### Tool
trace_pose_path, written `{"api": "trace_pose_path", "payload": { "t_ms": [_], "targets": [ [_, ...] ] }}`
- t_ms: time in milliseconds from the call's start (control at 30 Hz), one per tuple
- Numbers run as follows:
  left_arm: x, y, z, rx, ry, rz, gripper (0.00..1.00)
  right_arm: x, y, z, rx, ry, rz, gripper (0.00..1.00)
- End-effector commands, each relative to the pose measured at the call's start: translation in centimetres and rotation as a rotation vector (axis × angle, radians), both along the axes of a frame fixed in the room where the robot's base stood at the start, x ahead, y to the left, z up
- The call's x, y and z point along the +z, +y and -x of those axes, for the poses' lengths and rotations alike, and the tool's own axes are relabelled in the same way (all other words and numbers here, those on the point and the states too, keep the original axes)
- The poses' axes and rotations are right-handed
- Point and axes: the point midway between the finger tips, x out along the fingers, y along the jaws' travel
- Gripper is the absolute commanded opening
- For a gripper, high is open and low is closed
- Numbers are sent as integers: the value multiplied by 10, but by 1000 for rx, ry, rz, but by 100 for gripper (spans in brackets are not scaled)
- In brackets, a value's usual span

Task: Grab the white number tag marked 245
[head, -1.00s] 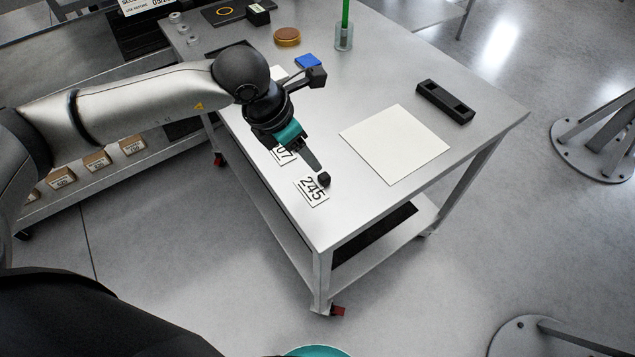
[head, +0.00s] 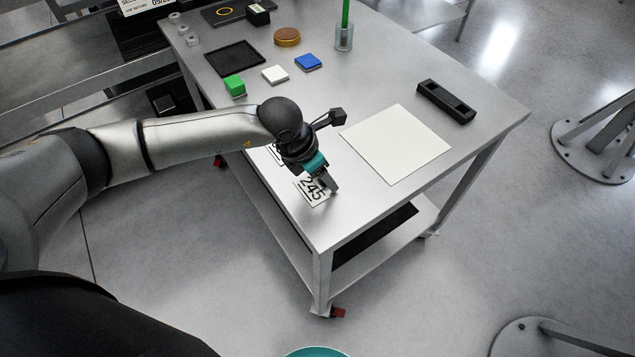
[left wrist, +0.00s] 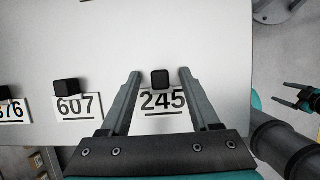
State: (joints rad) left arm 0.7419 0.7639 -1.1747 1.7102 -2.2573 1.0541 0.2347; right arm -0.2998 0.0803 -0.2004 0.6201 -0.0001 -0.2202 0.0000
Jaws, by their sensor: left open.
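The white number tag marked 245 (head: 312,194) lies flat near the front left edge of the metal table. It also shows in the left wrist view (left wrist: 163,102), with a small black block (left wrist: 160,79) on its upper part. My left gripper (head: 331,188) is over the tag in the head view. In the left wrist view its open fingers (left wrist: 160,76) stand on either side of the black block, with nothing held. I cannot tell the exact height of the fingertips. Another gripper, teal and dark, shows at the right edge of the left wrist view (left wrist: 300,98); it looks open.
Tags marked 607 (left wrist: 78,106) and 376 (left wrist: 14,112), each with a black block, lie left of 245. A white sheet (head: 396,143) and a black holder (head: 446,101) lie to the right. Green (head: 234,86), white (head: 275,74) and blue (head: 308,62) blocks stand farther back.

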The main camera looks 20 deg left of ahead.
Motion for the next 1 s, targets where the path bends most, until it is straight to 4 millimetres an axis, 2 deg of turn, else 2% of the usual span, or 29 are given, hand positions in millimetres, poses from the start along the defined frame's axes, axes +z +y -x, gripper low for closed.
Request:
{"api": "trace_pose_path", "payload": {
  "t_ms": [100,667,1000],
  "targets": [
    [0,0,0,0,0,0,62,0,0,0,-1,0,0,81],
    [1,0,0,0,0,1,0,0,0,0,-2,0,0,81],
    [1,0,0,0,0,1,0,0,0,0,-1,0,-1,81]
  ]
}}
